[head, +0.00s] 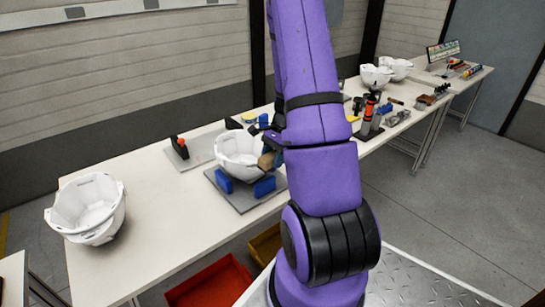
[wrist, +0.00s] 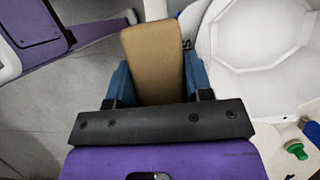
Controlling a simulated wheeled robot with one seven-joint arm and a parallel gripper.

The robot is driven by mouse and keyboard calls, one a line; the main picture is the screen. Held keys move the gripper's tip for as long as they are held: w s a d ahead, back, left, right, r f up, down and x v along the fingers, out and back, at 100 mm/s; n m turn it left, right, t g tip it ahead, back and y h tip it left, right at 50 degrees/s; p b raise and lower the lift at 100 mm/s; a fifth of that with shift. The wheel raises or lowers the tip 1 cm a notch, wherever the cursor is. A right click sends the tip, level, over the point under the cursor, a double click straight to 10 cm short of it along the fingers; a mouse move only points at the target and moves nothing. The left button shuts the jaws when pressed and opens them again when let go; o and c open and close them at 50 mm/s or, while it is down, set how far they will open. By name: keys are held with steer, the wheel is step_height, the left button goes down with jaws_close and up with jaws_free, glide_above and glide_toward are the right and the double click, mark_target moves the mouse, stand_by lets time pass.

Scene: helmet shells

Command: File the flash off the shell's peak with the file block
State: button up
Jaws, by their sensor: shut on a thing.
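The white helmet shell (head: 238,152) sits open side up on a grey fixture plate (head: 243,205) with blue supports (head: 264,187). In the wrist view the shell's pale inside (wrist: 268,35) fills the right side. My gripper (wrist: 158,88) is shut on the tan file block (wrist: 152,50), with a blue finger on each side of it. In the head view the block (head: 266,160) shows at the shell's right rim, partly covered by my arm. I cannot tell whether it touches the shell. The flash on the peak cannot be made out.
Stacked white shells (head: 90,208) stand at the table's left end, and more shells (head: 377,77) stand farther back. A grey plate (head: 205,146) with a black and orange tool (head: 180,146) lies behind the fixture. A red bin (head: 212,283) is below the table.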

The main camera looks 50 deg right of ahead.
steer(key=shift+f, duration=0.65)
steer(key=shift+s+d, duration=0.15)
steer(key=shift+d, duration=0.8)
steer(key=shift+w+a+f, duration=0.1)
steer(key=shift+w+a, duration=0.05)
steer(key=shift+a, duration=0.85)
steer(key=shift+w+a+f, duration=0.1)
steer(key=shift+w+a, duration=0.05)
steer(key=shift+a, duration=0.8)
steer(key=shift+s+d, duration=0.2)
steer(key=shift+d, duration=0.8)
steer(key=shift+s+d, duration=0.15)
steer(key=shift+d, duration=0.8)
steer(key=shift+w+a, duration=0.2)
steer(key=shift+a, duration=0.8)
steer(key=shift+w+a, duration=0.15)
steer(key=shift+a, duration=0.8)
steer(key=shift+s+d+f, duration=0.15)
steer(key=shift+d+f, duration=0.05)
steer(key=shift+d, duration=0.8)
steer(key=shift+r, duration=0.1)
